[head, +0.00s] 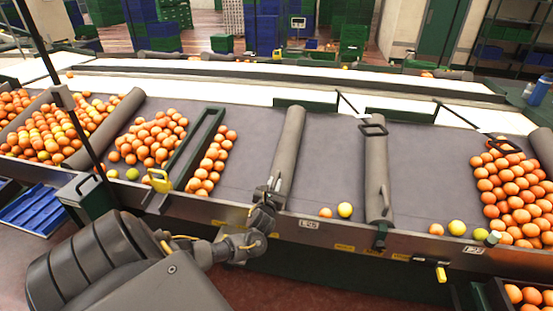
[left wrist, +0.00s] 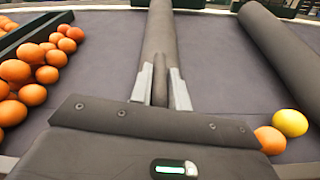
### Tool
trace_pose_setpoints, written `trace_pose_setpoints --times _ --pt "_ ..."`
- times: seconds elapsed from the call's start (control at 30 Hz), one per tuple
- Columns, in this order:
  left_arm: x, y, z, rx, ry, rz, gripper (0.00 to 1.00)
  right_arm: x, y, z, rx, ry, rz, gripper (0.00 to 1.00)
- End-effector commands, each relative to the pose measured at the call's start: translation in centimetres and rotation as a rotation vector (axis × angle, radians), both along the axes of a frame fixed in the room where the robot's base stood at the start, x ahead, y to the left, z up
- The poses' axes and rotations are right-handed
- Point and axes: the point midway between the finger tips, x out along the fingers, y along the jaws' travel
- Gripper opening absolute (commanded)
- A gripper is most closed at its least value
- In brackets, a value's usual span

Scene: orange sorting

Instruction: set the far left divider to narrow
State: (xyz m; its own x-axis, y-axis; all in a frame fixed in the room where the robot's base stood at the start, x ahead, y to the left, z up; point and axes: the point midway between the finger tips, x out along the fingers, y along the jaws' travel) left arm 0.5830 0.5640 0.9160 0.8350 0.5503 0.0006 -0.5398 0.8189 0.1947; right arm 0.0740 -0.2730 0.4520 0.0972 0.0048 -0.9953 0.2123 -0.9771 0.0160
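Several long padded grey dividers lie across the sloping grey bed. The left gripper (head: 266,190) is at the near end of one grey divider (head: 289,145), left of the middle. In the left wrist view its two pale fingers (left wrist: 160,85) stand close on both sides of that divider's thin dark near end (left wrist: 160,80), seemingly touching it. The same divider's padded body (left wrist: 158,35) runs away beyond the fingers. Another grey divider (head: 376,165) stands to its right, and one more (head: 106,130) lies further left among oranges. The right gripper is not seen.
A dark green frame (head: 192,150) with a yellow handle (head: 160,180) and oranges beside it is left of the gripper. One orange (head: 325,212) and a yellow fruit (head: 345,209) lie at the near edge to the right. The bed between the two middle dividers is otherwise clear.

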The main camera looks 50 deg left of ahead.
Motion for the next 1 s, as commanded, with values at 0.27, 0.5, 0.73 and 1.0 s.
trace_pose_setpoints --times 0.27,0.5,0.73,1.0 --pt "0.2 -0.3 0.0 0.000 0.000 -0.006 0.38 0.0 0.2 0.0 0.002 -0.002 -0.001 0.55" --pt "-0.3 -0.5 -0.1 -0.001 0.001 -0.006 0.38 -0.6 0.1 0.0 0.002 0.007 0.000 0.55" --pt "-3.6 -2.8 -0.2 -0.003 0.001 -0.009 0.38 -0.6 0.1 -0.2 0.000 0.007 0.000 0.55" --pt "-7.6 -5.4 -0.1 -0.002 0.002 -0.009 0.38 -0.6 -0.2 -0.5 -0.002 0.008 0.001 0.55"
